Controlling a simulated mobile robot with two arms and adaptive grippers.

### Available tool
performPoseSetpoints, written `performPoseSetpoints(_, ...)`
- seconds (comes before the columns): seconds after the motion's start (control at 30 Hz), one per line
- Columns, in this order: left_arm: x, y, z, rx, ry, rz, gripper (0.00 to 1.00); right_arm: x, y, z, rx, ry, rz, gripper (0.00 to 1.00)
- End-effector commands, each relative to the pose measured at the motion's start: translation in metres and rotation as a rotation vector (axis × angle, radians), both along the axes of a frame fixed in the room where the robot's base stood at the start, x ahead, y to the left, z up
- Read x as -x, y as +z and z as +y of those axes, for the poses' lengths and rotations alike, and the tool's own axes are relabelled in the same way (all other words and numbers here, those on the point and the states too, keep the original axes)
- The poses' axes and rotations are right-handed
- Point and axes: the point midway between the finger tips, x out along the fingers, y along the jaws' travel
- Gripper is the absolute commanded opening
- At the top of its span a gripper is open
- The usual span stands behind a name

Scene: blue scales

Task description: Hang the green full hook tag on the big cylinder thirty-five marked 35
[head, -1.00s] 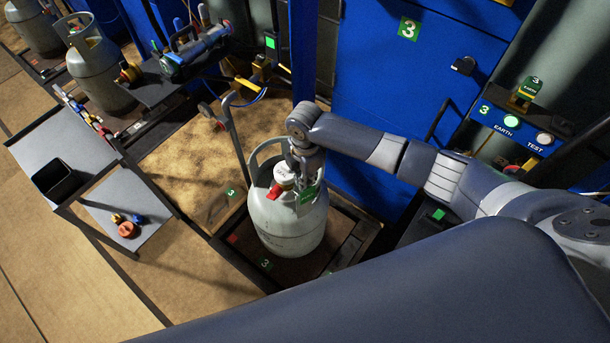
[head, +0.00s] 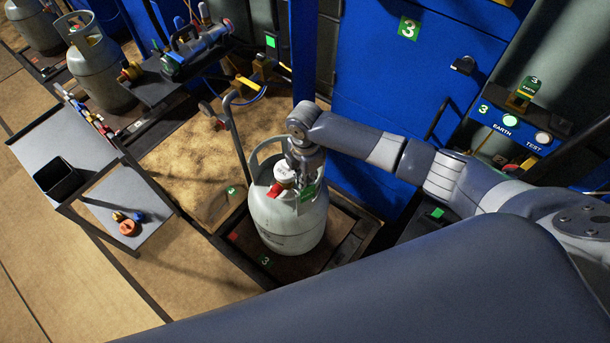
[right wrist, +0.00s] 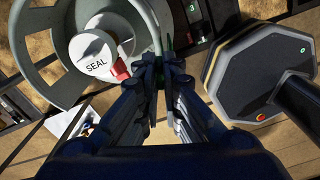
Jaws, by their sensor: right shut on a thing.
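A large grey-white gas cylinder (head: 285,225) stands upright on the platform of scale 3. It has a ring collar (right wrist: 150,18), a white cap reading SEAL (right wrist: 94,56) and a red piece (right wrist: 120,70). No number 35 is legible on it. My right gripper (head: 300,172) is at the collar's right side, shut on the green tag (head: 309,192), which hangs against the cylinder's upper right side. In the right wrist view the fingers (right wrist: 160,68) are together beside the collar, with a thin green edge at them. Whether the hook is on the collar is hidden. My left gripper is out of view.
A blue cabinet (head: 390,120) stands behind the scale. A grey side table (head: 112,212) at left holds a black bin (head: 58,180) and small fittings (head: 128,226). Another cylinder (head: 97,70) stands at upper left. The scale's upright handle (head: 237,140) is close left of the cylinder.

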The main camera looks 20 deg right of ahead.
Motion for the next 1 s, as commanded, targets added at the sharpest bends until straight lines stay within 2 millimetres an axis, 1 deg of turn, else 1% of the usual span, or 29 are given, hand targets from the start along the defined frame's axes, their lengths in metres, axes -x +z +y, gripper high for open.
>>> performPoseSetpoints(0.23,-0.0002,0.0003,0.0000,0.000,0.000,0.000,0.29,0.0000,0.0002,-0.0002,0.000,0.000,0.000,0.00)
performPoseSetpoints(0.5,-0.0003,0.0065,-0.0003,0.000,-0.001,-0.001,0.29,0.0002,0.0009,-0.0007,0.001,-0.001,0.001,0.00)
performPoseSetpoints(1.0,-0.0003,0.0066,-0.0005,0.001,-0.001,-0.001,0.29,-0.0001,0.0002,-0.0006,0.000,0.000,0.000,0.00)
